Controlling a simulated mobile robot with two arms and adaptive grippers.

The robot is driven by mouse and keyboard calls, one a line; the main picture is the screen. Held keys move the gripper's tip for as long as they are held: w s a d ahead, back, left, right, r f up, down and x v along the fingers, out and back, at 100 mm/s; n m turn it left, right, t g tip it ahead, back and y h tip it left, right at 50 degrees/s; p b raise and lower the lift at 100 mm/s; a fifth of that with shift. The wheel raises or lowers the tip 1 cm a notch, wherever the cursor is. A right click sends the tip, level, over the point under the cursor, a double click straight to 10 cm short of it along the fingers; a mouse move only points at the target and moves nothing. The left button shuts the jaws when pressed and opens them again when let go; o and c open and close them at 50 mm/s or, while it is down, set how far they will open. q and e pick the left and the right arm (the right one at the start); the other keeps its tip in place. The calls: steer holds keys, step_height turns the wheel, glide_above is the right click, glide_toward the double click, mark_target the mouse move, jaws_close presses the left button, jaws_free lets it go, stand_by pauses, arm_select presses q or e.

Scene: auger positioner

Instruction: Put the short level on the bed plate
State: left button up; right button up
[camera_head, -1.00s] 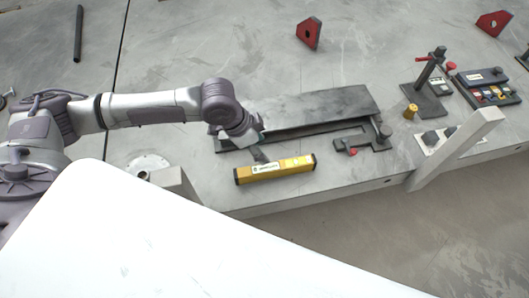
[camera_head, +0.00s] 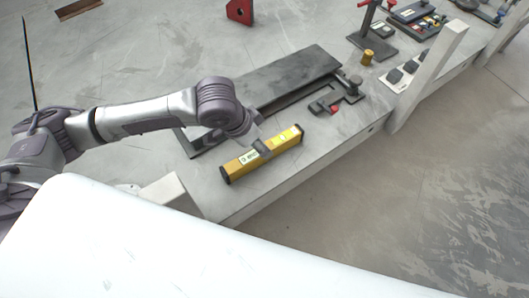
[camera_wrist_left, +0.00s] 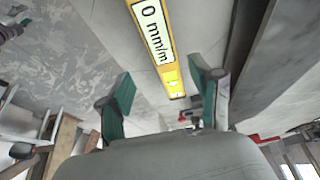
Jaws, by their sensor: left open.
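The short level (camera_head: 243,163) is a yellow bar with black ends, lying on the grey table in front of the bed plate. In the left wrist view the level (camera_wrist_left: 160,45) runs down between the fingers, with a "0 mm/m" label. The bed plate (camera_head: 290,78) is a long dark slab just behind the level. My left gripper (camera_head: 261,146) is over the middle of the level. Its teal-padded fingers are apart (camera_wrist_left: 162,84), one on each side of the level in that view; I cannot tell if they touch it. My right gripper is not in view.
A small dark fixture with a red knob (camera_head: 334,109) stands at the plate's right end. A pale upright post (camera_head: 428,75) rises from the table's front edge. Stands and a control box (camera_head: 418,14) are farther back. A red block (camera_head: 239,11) stands behind the plate.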

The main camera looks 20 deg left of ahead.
arm_select(q)
steer(key=shift+w+f, duration=0.2)
steer(key=shift+f, duration=0.7)
steer(key=shift+w+d+f, duration=0.1)
steer(key=shift+w+f, duration=0.1)
steer(key=shift+f, duration=0.4)
steer(key=x, duration=0.3)
steer(key=shift+w+f, duration=0.1)
steer(key=shift+f, duration=0.4)
steer(key=shift+c, duration=0.3)
steer(key=shift+w, duration=0.1)
jaws_close()
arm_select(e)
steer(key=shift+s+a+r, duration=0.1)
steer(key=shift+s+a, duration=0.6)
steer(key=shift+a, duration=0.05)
